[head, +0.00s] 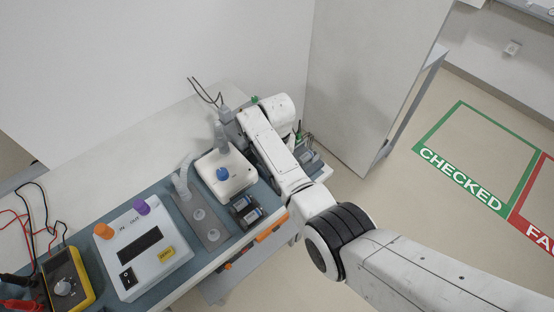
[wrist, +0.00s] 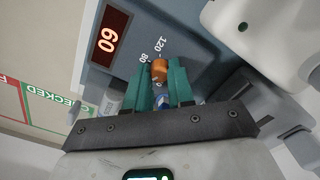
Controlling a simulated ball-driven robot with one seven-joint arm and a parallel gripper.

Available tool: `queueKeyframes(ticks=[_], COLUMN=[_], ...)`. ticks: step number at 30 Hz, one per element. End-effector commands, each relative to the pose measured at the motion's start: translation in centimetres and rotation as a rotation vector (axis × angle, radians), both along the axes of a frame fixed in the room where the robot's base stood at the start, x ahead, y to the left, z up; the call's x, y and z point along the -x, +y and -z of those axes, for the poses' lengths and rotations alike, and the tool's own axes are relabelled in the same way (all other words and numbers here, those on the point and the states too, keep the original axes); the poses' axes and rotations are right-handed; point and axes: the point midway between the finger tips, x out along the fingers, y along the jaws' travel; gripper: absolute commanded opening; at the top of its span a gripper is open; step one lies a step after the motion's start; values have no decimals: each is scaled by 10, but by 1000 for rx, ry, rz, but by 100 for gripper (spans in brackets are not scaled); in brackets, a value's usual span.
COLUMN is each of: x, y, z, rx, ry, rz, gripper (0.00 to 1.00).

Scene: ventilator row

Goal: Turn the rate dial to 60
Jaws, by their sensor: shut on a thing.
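The rate dial (wrist: 160,70) is an orange-brown knob in the wrist view, with the printed marks 120 and 80 beside it on a grey-blue panel. My gripper (wrist: 160,78) has its two teal fingers on either side of the knob, shut on it. The dial's pointer and the other scale marks are hidden or too small to read. A dark display (wrist: 108,38) beside the dial shows red digits that read 60, turned on their side. In the head view my arm hides the dial and the fingertips.
In the head view a long bench holds a white box with a blue knob (head: 222,173), a white box with orange and purple knobs (head: 143,250) and a yellow multimeter (head: 66,280). A grey partition (head: 365,85) stands behind my arm. Open floor lies at right, with a green CHECKED outline (head: 460,180).

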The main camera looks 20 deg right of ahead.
Motion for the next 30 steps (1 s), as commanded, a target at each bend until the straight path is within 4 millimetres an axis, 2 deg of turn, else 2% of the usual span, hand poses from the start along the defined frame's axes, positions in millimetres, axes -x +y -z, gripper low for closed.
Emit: queueKeyframes(ticks=[20,21,28,30], x=[-2,-2,-1,-1], y=[0,0,0,0], z=[-1,-1,-1,-1], rx=[0,0,0,0], ry=[-5,-5,-2,-2], rz=[57,57,57,57], gripper=[0,27,49,49])
